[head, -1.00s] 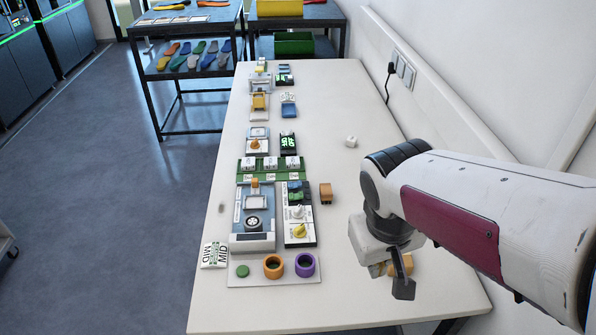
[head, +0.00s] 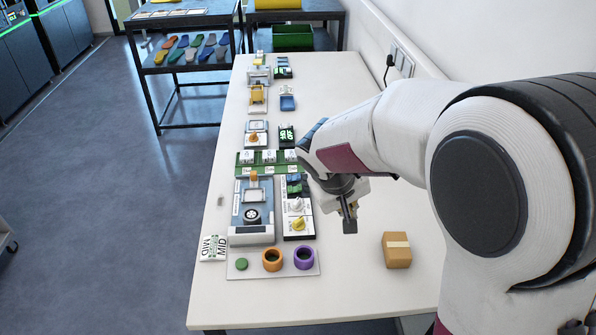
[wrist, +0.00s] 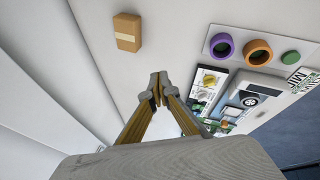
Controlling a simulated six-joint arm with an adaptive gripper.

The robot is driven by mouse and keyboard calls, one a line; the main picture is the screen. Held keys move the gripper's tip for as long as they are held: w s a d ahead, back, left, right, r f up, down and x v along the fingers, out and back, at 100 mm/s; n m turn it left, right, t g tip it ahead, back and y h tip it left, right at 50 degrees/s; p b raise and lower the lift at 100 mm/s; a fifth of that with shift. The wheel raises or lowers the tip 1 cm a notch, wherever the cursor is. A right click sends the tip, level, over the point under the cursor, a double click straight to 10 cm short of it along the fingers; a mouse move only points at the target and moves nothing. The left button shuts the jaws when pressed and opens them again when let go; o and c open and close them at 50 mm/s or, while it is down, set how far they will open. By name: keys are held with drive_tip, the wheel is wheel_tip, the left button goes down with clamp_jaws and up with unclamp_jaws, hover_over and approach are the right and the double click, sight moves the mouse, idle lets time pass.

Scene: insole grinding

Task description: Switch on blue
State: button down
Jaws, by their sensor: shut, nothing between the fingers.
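A narrow black-and-white control panel (head: 288,234) lies beside the grey-blue machine (head: 252,238) on the table. It has a yellow knob (head: 299,223), a white knob (head: 297,204) and a small blue-and-green part (head: 293,183) at its far end, partly close to my arm in the picture. The yellow knob also shows in the wrist view (wrist: 209,80). A separate blue piece (head: 287,103) stands farther back on the table. My gripper (head: 349,226) is shut and empty, pointing down to the right of the control panel. Its fingertips also meet in the wrist view (wrist: 158,87).
A cardboard box (head: 397,250) stands at right on the white table (head: 350,290). A plate (head: 240,274) in front holds a green button, an orange ring (head: 272,259) and a purple ring (head: 304,257). A green rack (head: 246,169) lies behind the machine. The table's front right is clear.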

drive_tip(key=w+a+f+t, duration=0.1)
drive_tip(key=w+a+f, duration=0.2)
drive_tip(key=w, duration=0.4)
drive_tip(key=w+a+f+t, duration=0.2)
drive_tip(key=w+a+f, duration=0.1)
drive_tip(key=w, duration=0.5)
drive_tip(key=w+a+r+m+t+y, duration=0.1)
drive_tip(key=w+a+r+m+t, duration=0.1)
drive_tip(key=w+a, duration=0.3)
drive_tip(key=shift+w+r+y, duration=0.4)
drive_tip(key=shift+w+r, duration=0.35)
drive_tip(key=shift+w, duration=0.4)
drive_tip(key=shift+w+d+f, duration=0.1)
hover_over(294, 178)
drive_tip(key=s, duration=0.2)
drive_tip(key=shift+w+d+f, duration=0.1)
drive_tip(key=shift+d+f, duration=0.05)
drive_tip(key=shift+f, duration=1.55)
drive_tip(key=shift+w+d+f, duration=0.1)
drive_tip(key=shift+d+f, duration=0.05)
drive_tip(key=shift+f, duration=1.55)
drive_tip(key=shift+d+f, duration=0.2)
drive_tip(key=shift+f, duration=0.8)
drive_tip(key=shift+d+f, duration=0.15)
drive_tip(key=shift+f, duration=0.8)
drive_tip(key=shift+f, duration=0.15)
